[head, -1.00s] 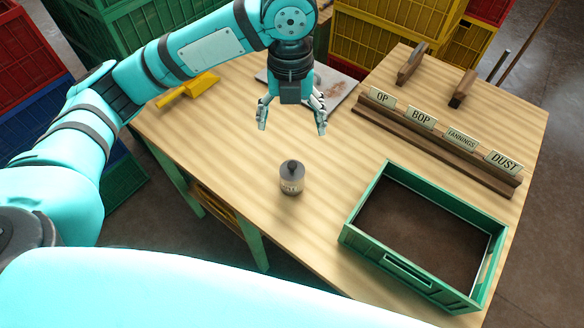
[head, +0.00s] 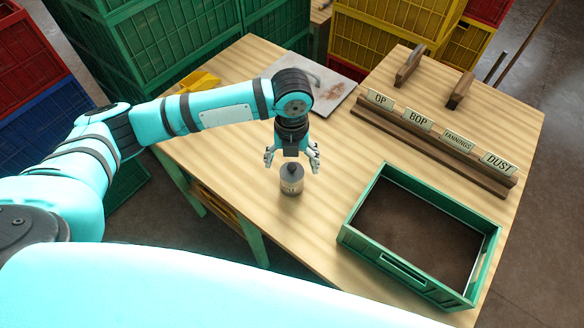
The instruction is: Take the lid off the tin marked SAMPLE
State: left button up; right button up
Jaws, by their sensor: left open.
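The small grey tin (head: 292,186) stands upright on the wooden table. Its darker lid with a knob (head: 292,169) is on top. The label on its side is too small to read clearly. My left gripper (head: 292,168) points down with its fingers spread, one to each side of the lid's knob in the picture. It is open and holds nothing. I cannot tell whether the fingers touch the lid. My right gripper is not in view.
A green crate (head: 352,226) with a dark inside stands to the right of the tin. A wooden rack (head: 430,148) holds cards reading OP, BOP, FANNINGS and DUST. A yellow scoop (head: 196,82) and a stained pale board (head: 325,92) lie at the back.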

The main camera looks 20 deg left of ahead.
pick_arm(q)
jog(key=shift+w+f, duration=0.1)
jog(key=shift+f, duration=1.35)
grip_shut()
